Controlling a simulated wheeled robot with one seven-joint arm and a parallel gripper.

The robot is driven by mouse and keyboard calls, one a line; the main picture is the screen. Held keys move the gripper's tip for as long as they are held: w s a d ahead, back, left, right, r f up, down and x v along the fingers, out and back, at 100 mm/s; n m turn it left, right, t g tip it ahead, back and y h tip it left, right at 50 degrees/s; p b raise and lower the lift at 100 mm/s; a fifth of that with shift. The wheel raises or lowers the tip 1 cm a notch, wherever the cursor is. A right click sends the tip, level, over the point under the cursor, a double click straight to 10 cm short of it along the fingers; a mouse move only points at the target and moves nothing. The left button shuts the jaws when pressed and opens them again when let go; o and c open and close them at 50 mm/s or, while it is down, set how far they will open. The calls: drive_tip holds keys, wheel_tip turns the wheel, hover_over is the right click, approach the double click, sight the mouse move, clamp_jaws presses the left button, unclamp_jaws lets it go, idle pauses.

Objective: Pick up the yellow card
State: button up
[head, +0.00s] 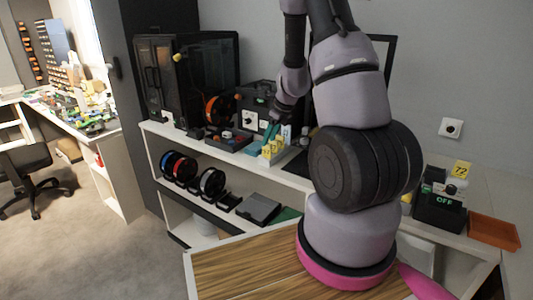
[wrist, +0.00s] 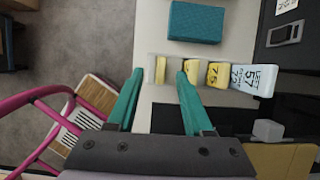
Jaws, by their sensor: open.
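Several yellow cards (head: 272,149) stand in a row on the shelf top, below my gripper (head: 271,137) in the head view. In the wrist view, one thin yellow card (wrist: 160,70) shows in line with the gap between the teal fingertips of my gripper (wrist: 158,76). Two more yellow cards (wrist: 191,70) (wrist: 216,74) stand to its right, the nearer one beside the right fingertip. My gripper is open, with nothing visibly held. I cannot tell whether a fingertip touches a card. Another yellow card (head: 462,169), marked 72, stands far right.
A pale blue card (wrist: 254,79) stands right of the yellow ones. A teal block (wrist: 195,21) lies beyond the row. A dark box (head: 440,207) with a green display and an orange tray (head: 494,231) stand at the right.

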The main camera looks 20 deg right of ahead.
drive_tip(key=x, duration=0.4)
drive_tip(key=shift+w+d+f, duration=0.1)
drive_tip(key=shift+d, duration=0.05)
clamp_jaws()
wheel_tip(320, 180, up, 10)
drive_tip(key=shift+r, duration=0.1)
idle(0.4)
